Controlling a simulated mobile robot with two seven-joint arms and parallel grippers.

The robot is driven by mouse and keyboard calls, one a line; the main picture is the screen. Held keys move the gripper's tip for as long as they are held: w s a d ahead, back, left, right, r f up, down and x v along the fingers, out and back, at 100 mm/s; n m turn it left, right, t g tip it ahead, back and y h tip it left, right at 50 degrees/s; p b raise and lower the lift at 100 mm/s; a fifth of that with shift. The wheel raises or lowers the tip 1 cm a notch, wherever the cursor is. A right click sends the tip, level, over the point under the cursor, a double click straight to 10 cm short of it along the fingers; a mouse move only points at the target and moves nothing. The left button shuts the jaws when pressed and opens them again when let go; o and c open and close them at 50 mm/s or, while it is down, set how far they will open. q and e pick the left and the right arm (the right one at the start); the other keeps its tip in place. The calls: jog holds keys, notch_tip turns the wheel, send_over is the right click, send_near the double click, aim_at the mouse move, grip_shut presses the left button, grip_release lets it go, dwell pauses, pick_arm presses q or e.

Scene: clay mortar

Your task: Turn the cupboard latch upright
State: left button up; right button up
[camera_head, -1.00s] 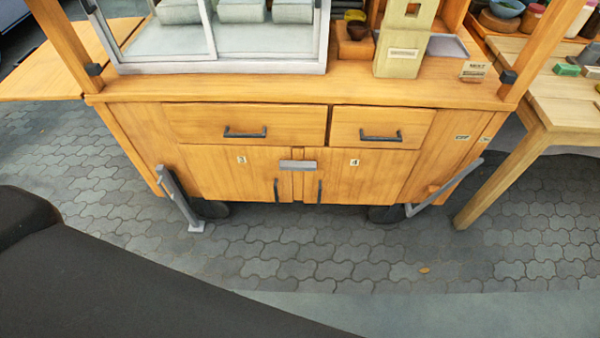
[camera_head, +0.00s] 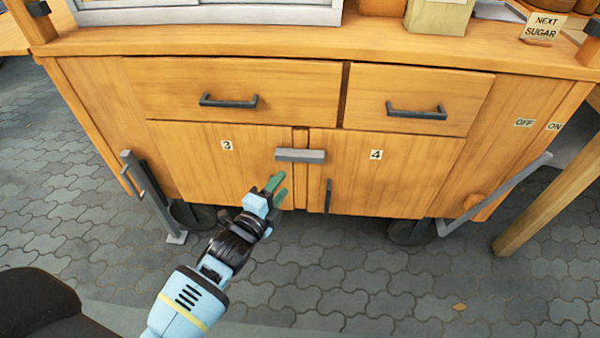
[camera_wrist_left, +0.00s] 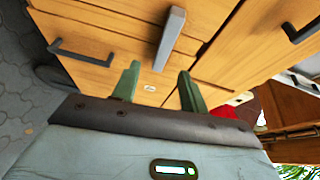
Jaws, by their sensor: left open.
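The grey latch bar (camera_head: 300,155) lies level across the gap between the two cupboard doors, on the wooden cart front. It also shows in the left wrist view (camera_wrist_left: 171,38), just beyond the fingertips. The left door (camera_head: 205,165) is marked 3 and the right door (camera_head: 390,175) is marked 4. My left gripper (camera_head: 279,187) is just below the latch, its green fingers pointing up towards it. In the left wrist view its two fingers (camera_wrist_left: 158,80) stand apart with nothing between them, and the latch is not between them. The left door's handle is hidden behind my gripper in the head view.
Two drawers with dark handles (camera_head: 229,101) (camera_head: 417,111) sit above the doors. The right door's handle (camera_head: 327,196) is close to my gripper's right. Grey metal bars (camera_head: 152,195) (camera_head: 495,194) stand at both sides. Paved floor (camera_head: 320,290) in front is clear.

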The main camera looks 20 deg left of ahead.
aim_at(298, 159)
pick_arm(q)
jog(key=shift+w+r+m+t+b, duration=0.15)
jog(key=shift+w+m+b, duration=0.1)
jog(key=shift+w, duration=0.35)
jog(key=shift+w+r+m+t+b, duration=0.15)
jog(key=shift+w+m, duration=0.1)
jog(key=shift+w, duration=0.35)
pick_arm(e)
jog(key=shift+w+f, duration=0.25)
jog(key=shift+f, duration=0.4)
pick_arm(q)
jog(key=w, duration=0.2)
jog(key=w+b, duration=0.1)
jog(key=w, duration=0.1)
jog(key=w+b, duration=0.1)
jog(key=w, duration=0.1)
jog(key=shift+d+f, duration=0.2)
jog(key=shift+d, duration=0.15)
jog(key=shift+w+b, duration=0.35)
jog(key=shift+w, duration=0.25)
jog(key=shift+w+d+r, duration=0.1)
jog(key=c, duration=0.5)
grip_shut()
pick_arm(e)
jog(key=f, duration=0.3)
jog(key=shift+s+f+g, duration=0.1)
jog(key=shift+s+g, duration=0.2)
jog(key=shift+s, duration=0.05)
